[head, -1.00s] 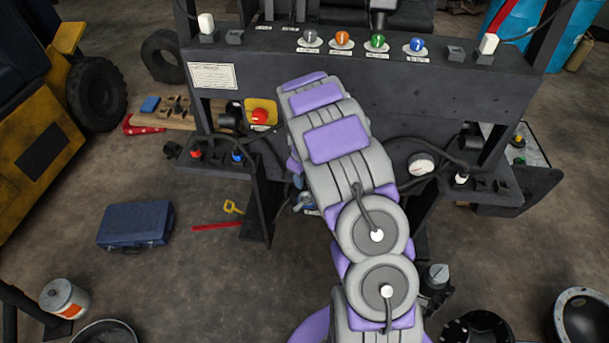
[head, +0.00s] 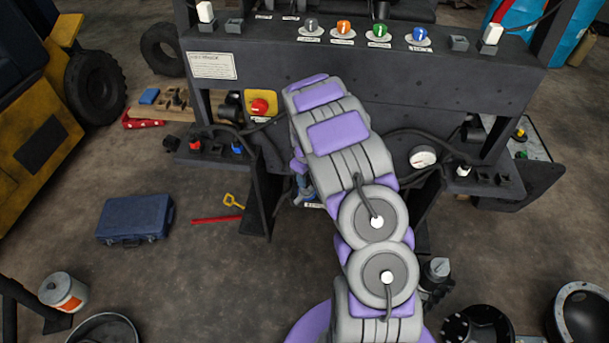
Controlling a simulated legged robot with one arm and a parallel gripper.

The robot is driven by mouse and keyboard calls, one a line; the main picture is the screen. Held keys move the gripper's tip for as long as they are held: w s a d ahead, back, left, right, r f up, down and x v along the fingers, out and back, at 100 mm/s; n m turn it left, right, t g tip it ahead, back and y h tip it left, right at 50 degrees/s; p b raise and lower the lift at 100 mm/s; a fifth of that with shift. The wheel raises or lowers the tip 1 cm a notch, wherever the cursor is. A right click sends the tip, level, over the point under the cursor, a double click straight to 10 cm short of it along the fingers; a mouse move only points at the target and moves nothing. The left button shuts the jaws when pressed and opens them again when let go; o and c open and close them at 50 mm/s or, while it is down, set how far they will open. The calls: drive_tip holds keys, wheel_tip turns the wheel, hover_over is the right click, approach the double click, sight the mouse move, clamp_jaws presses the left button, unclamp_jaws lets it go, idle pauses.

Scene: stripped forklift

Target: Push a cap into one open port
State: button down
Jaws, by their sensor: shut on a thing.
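The stripped forklift's dark front frame (head: 420,98) fills the middle of the head view. My arm reaches up in front of it, and my gripper is hidden behind the arm's links. The left bracket carries a red cap (head: 195,145) and a blue cap (head: 237,148). The right bracket holds a white cap (head: 463,171) beside dark, open-looking ports (head: 484,178). White caps stand at the left (head: 205,12) and right (head: 493,34) ends of the top ledge, beside dark sockets (head: 234,25) (head: 459,43). What my gripper holds does not show.
Grey, orange, green and blue knobs (head: 344,28) line the top ledge. A red emergency button (head: 259,107) and a gauge (head: 423,157) sit lower.

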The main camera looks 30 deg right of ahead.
drive_tip(key=shift+d, duration=0.6)
drive_tip(key=shift+s+a+f, duration=0.1)
drive_tip(key=shift+a+f, duration=0.15)
drive_tip(key=shift+a, duration=0.45)
drive_tip(key=shift+d, duration=0.5)
drive_tip(key=shift+f, duration=0.1)
drive_tip(key=shift+a+f, duration=0.35)
drive_tip(key=shift+d, duration=0.25)
drive_tip(key=shift+a+f, duration=0.15)
drive_tip(key=shift+f, duration=0.2)
drive_tip(key=shift+f, duration=0.5)
